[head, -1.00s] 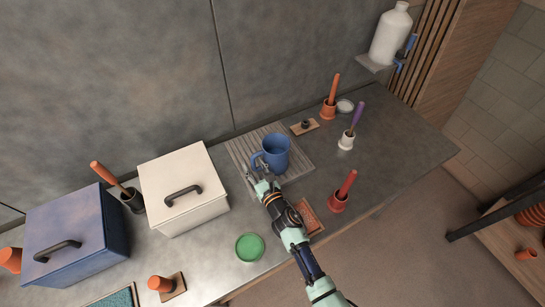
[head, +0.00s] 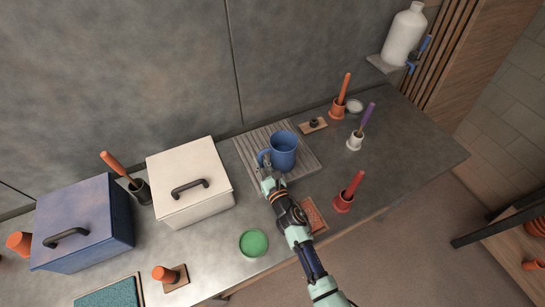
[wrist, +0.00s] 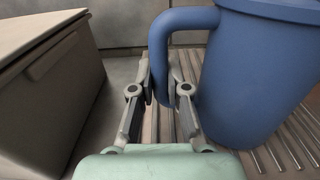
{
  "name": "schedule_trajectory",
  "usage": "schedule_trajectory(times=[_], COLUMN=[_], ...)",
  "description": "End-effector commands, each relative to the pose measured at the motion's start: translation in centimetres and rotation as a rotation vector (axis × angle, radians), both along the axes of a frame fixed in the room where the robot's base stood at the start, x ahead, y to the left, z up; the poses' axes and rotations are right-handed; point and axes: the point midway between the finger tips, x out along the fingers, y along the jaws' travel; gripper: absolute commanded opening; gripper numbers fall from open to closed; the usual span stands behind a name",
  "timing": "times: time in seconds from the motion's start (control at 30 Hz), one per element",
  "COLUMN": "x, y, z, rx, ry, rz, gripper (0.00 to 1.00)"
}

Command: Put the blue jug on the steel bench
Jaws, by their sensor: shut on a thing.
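The blue jug (head: 286,153) stands upright at the ribbed grey draining board (head: 309,167) on the steel bench (head: 408,155). I cannot tell whether its base touches the board. Its handle faces left, and its body also fills the right side of the wrist view (wrist: 255,75). My gripper (head: 264,168) is at the handle, with one finger on each side of its lower part in the wrist view (wrist: 161,92), and is shut on it.
A cream lidded box (head: 188,186) stands close left of the board, with a blue box (head: 82,226) further left. A green round dish (head: 253,243), a red pot (head: 344,202) and a white pot (head: 355,142) are nearby. The bench's right end is clear.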

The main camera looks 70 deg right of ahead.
Motion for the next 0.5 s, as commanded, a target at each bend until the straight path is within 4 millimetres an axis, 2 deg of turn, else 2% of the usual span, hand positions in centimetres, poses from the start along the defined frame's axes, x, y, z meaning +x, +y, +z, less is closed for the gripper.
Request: schedule_trajectory(times=[0.27,0.5], x=[0.0,0.0], y=[0.0,0.0], z=[1.1,3.9], rx=[-0.001,-0.002], ry=[-0.001,-0.001], rz=[0.001,0.001], gripper=[0.00,0.00])
